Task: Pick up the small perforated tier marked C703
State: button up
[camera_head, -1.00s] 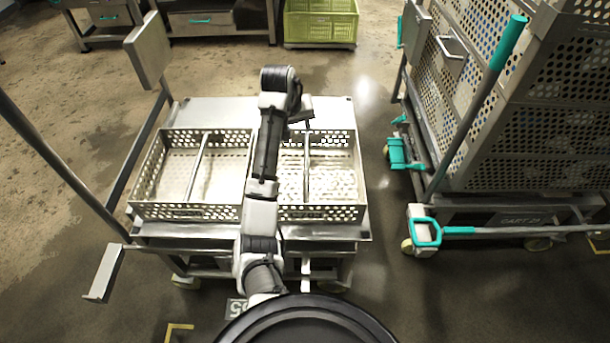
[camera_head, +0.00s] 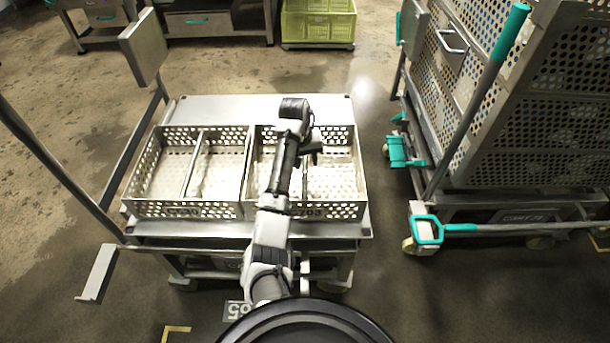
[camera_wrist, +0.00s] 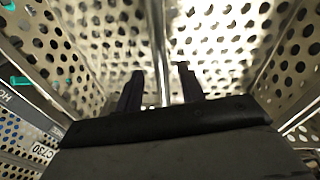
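The small perforated tier marked C703 (camera_head: 345,211) is the right one of two metal tiers on a cart. It is open-topped, with a divider across its middle, and my arm covers part of its left side. My gripper (camera_head: 316,158) is over this tier, near the divider. In the wrist view my gripper (camera_wrist: 160,82) is open, its two dark fingers on either side of a thin upright divider (camera_wrist: 158,45), with no visible hold on it. Whether the fingers touch the divider cannot be told.
A similar tier, its mark apparently C730 (camera_head: 150,209), stands directly left on the same cart top (camera_head: 225,104). A tall perforated cart (camera_head: 545,140) stands right, a green crate (camera_head: 318,25) behind.

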aim_at(304, 162)
jog(key=shift+w+d+f, duration=0.1)
jog(key=shift+f, duration=0.85)
jog(key=shift+w+d+f, duration=0.1)
jog(key=shift+f, duration=0.85)
grip_shut()
jog(key=shift+a, duration=0.15)
jog(key=shift+r, duration=0.15)
